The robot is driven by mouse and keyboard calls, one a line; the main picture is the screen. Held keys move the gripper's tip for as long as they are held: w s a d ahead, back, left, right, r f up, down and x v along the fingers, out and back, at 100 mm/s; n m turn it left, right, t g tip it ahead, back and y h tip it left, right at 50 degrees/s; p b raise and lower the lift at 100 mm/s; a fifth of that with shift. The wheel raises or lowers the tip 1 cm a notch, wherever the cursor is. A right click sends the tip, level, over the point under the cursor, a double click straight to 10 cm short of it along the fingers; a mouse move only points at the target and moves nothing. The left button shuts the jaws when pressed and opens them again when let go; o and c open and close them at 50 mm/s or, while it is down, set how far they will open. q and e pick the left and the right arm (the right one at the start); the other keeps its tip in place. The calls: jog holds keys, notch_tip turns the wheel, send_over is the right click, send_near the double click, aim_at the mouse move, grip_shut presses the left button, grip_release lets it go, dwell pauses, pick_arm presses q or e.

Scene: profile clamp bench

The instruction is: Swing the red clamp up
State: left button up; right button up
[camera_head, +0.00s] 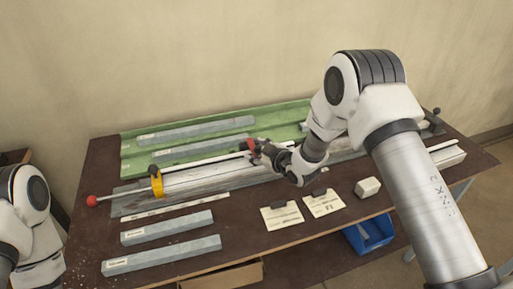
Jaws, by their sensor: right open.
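A red clamp part (250,144) shows in the head view near the middle of the long metal profile fixture (200,180). My right gripper (259,152) is open and right beside this red part, partly overlapping it. I cannot tell whether they touch. The gripper and wrist hide much of the clamp, so its lever and how far it is tilted are unclear. My left arm shows at the lower left edge, but its gripper is out of view.
A yellow clamp (156,182) sits at the fixture's left, with a red ball knob (92,201) on a rod. Grey bars (165,228) lie in front, others in a green tray (215,118). Two labelled cards (282,217), a pale block (368,188) and a blue bin (368,236) are right.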

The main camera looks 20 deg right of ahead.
jog(key=shift+s+d+r, duration=0.1)
jog(key=shift+s+r, duration=0.1)
jog(key=shift+s, duration=0.1)
jog(key=shift+c, duration=1)
grip_shut()
jog(key=shift+r, duration=0.1)
